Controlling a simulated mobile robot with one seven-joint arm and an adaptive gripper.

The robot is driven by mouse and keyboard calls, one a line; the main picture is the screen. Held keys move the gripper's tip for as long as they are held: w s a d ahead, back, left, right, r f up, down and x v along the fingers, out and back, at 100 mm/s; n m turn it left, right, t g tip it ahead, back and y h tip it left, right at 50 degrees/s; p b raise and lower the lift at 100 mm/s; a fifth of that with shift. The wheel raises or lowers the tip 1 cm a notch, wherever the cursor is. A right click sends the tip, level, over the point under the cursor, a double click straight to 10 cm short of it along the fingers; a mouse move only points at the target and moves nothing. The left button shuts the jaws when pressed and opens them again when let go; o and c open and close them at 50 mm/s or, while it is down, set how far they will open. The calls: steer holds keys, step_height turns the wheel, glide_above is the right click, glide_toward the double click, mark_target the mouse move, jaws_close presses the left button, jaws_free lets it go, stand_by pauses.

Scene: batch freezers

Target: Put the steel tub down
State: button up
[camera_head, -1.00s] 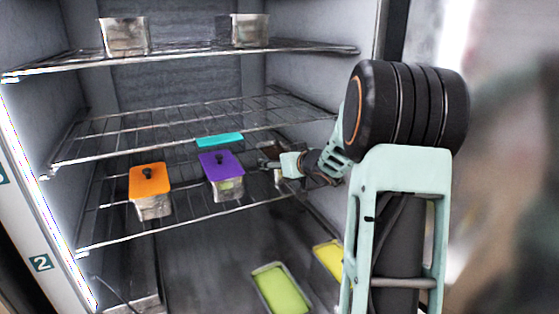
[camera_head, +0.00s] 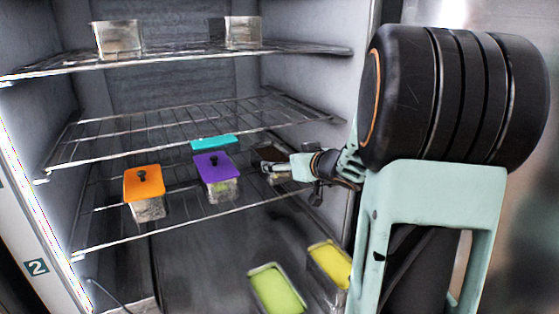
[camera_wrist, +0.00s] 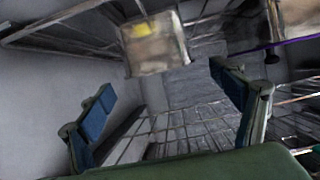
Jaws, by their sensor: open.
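A steel tub with brownish contents (camera_head: 268,151) stands on the lower wire shelf, right of the purple-lidded tub. It is partly hidden behind my gripper (camera_head: 284,168). In the wrist view a steel tub (camera_wrist: 153,46), blurred, lies ahead of my gripper (camera_wrist: 168,95), beyond the fingertips. The blue-padded fingers are wide apart with nothing between them. The tub appears to rest on the shelf, apart from the fingers.
An orange-lidded tub (camera_head: 144,185), a purple-lidded tub (camera_head: 215,168) and a teal lid (camera_head: 213,142) are on the same shelf. Two steel tubs (camera_head: 117,39) (camera_head: 242,32) stand on the top shelf. Green (camera_head: 276,290) and yellow (camera_head: 331,262) tubs are below. The freezer's right wall is close to my arm.

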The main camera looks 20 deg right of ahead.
steer(key=shift+v, duration=1.65)
steer(key=shift+d, duration=0.1)
